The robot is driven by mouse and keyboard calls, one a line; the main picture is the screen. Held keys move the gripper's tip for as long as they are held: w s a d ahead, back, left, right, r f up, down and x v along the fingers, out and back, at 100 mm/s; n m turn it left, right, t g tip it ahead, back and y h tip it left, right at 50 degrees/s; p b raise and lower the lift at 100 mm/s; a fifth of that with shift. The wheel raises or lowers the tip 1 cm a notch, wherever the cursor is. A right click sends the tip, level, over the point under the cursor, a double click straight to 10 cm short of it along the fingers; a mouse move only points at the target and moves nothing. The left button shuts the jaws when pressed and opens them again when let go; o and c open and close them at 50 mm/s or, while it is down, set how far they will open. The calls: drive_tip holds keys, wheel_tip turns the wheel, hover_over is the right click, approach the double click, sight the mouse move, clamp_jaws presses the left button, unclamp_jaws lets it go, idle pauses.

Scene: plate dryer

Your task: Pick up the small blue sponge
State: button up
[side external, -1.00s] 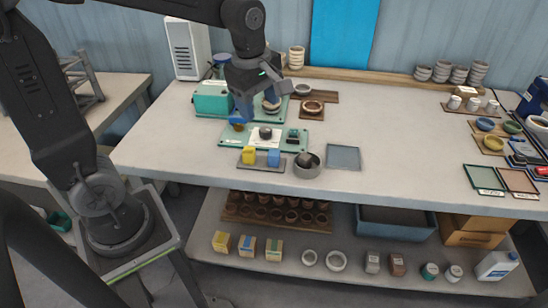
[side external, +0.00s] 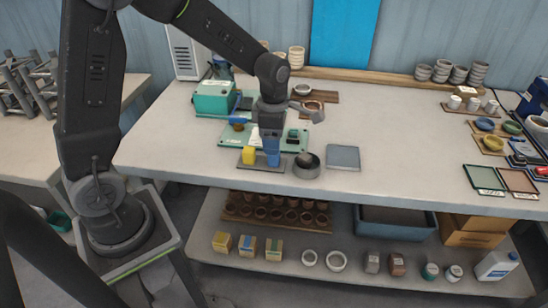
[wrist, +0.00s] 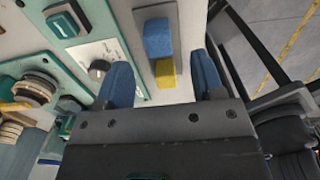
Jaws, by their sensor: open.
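The small blue sponge (wrist: 158,38) lies on a grey tray (wrist: 140,12) beside a yellow sponge (wrist: 165,73). In the wrist view the blue sponge is just beyond the fingertips, and the yellow one shows between the fingers. My gripper (wrist: 161,60) has blue fingers spread apart with nothing held. In the side view my gripper (side external: 271,148) points down over the blue sponge (side external: 273,160), partly covering it. The yellow sponge (side external: 249,155) stands just to the left. The exact height gap is hard to tell.
A dark grey pot (side external: 307,167) stands close right of the tray, with a grey square mat (side external: 343,158) beyond it. A green board (side external: 232,138) with small parts lies behind. A teal box (side external: 213,98) is at back left. The table's front edge is near.

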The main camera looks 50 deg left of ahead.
sight(274, 158)
drive_tip(key=shift+a+f, duration=0.15)
drive_tip(key=shift+f, duration=2.55)
drive_tip(key=shift+c, duration=0.3)
drive_tip(key=c, duration=0.9)
